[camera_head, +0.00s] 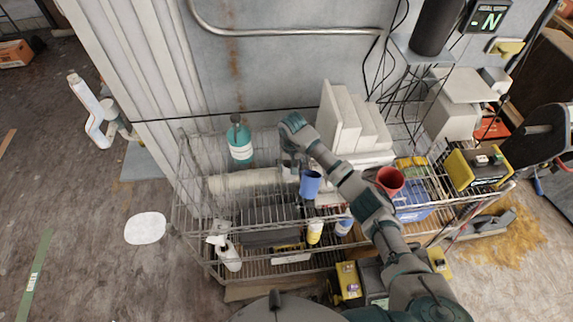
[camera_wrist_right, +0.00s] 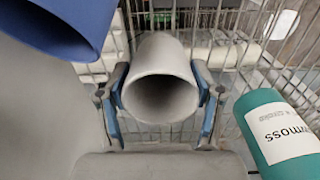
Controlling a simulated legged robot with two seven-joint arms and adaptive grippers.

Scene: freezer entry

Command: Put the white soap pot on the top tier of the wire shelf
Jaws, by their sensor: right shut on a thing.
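The white soap pot (camera_wrist_right: 160,62) shows in the right wrist view as a pale grey-white cylinder with its open mouth facing the camera. My right gripper (camera_wrist_right: 163,102) is shut on it, with one blue-padded finger on each side. In the head view my right gripper (camera_head: 290,160) points down over the wire shelf (camera_head: 262,217), and the pot is mostly hidden there. I cannot tell whether the pot touches the wire tier. My left gripper is in neither view.
A blue cup (camera_head: 310,184) stands close to the right of the gripper. A teal bottle (camera_head: 240,143) stands to the left. A red cup (camera_head: 390,181), white panels (camera_head: 350,118) and a yellow-black box (camera_head: 478,167) are further right. Bare wire shows at the tier's front left.

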